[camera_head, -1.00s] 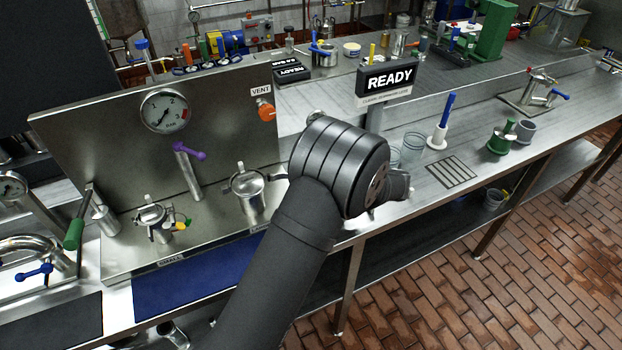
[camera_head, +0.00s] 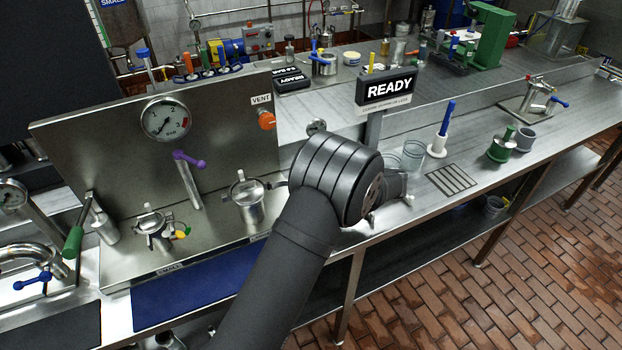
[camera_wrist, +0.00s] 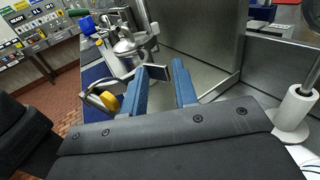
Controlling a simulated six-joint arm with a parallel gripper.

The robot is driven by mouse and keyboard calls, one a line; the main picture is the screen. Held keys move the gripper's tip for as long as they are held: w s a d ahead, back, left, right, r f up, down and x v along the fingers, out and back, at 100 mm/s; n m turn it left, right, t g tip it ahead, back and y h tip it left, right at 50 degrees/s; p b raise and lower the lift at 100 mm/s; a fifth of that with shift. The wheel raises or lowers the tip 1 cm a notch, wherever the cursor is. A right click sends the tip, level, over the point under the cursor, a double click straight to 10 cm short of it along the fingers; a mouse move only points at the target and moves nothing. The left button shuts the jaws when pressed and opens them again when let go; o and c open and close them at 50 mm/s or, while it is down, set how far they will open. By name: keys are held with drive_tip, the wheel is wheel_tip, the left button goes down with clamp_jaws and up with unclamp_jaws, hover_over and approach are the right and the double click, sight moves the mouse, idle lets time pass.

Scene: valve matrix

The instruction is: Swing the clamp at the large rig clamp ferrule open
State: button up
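The large metal ferrule (camera_head: 248,194) stands upright at the panel's foot in the head view, with a clamp around its top. A thin arm sticks out from its right side toward my wrist. In the wrist view a clamped metal fitting (camera_wrist: 132,45) stands ahead of my fingers; I cannot tell for sure which ferrule it is. My gripper (camera_wrist: 161,67) has its two blue fingers apart. A dark flat piece (camera_wrist: 157,73) shows between the fingertips; I cannot tell whether it touches them.
The small ferrule (camera_head: 153,230) with a yellow and green part stands left. A purple-handled valve (camera_head: 188,178), a gauge (camera_head: 166,119) and an orange vent knob (camera_head: 266,121) are near. A yellow part in a metal loop (camera_wrist: 108,101) is close to the left finger.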

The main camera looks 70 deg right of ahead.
drive_tip(key=shift+w+a, duration=0.15)
drive_tip(key=shift+w, duration=0.35)
drive_tip(key=a+m+h, duration=0.3)
drive_tip(key=a+h, duration=0.2)
drive_tip(key=a, duration=0.5)
drive_tip(key=s, duration=1.7)
drive_tip(key=w+m+h, duration=0.3)
drive_tip(key=w+h, duration=0.2)
drive_tip(key=w, duration=1.1)
drive_tip(key=v, duration=1.6)
drive_tip(key=shift+s+r, duration=0.2)
drive_tip(key=shift+s, duration=0.1)
drive_tip(key=shift+a, duration=0.15)
drive_tip(key=shift+c, duration=0.5)
